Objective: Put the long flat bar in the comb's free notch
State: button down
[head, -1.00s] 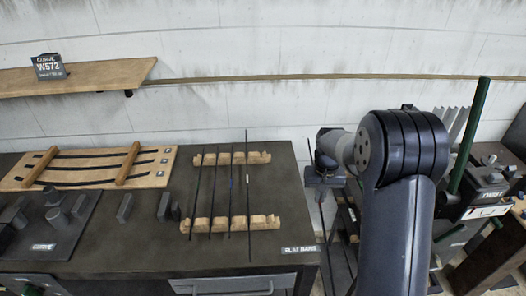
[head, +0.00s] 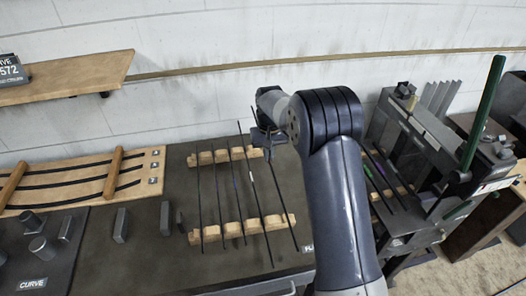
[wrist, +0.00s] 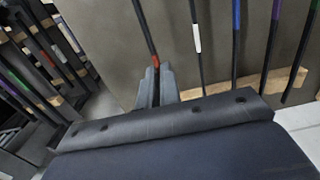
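The comb is two notched wooden rails, a back one (head: 206,158) and a front one (head: 270,222), on the dark bench. Several thin dark bars lie across it; the rightmost of these (head: 262,214) has a white mark. My gripper (wrist: 155,80) is shut on another long dark bar (wrist: 143,25) with a red mark near the fingers. In the head view this held bar (head: 281,200) runs beside the white-marked bar, across the comb's right end. I cannot tell its height above the rails or whether it touches. My gripper and arm partly hide the comb's back right end.
A wooden board with curved dark strips (head: 85,181) and small grey blocks (head: 121,225) lie to the left. A second rack with bars (head: 388,190) and a machine with a green post (head: 484,110) stand to the right. A shelf (head: 70,80) hangs on the wall.

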jog(key=shift+f+b, duration=2)
jog(key=shift+f, duration=1.55)
jog(key=c, duration=1.5)
grip_release()
jog(key=shift+c, duration=0.2)
jog(key=shift+s, duration=0.1)
notch_tip(320, 180, up, 11)
jog(key=shift+f+b, duration=0.1)
jog(key=shift+b, duration=0.75)
jog(key=shift+f, duration=0.1)
notch_tip(320, 180, down, 10)
jog(key=shift+f+p, duration=0.25)
jog(key=shift+p, duration=0.4)
jog(key=shift+r, duration=0.1)
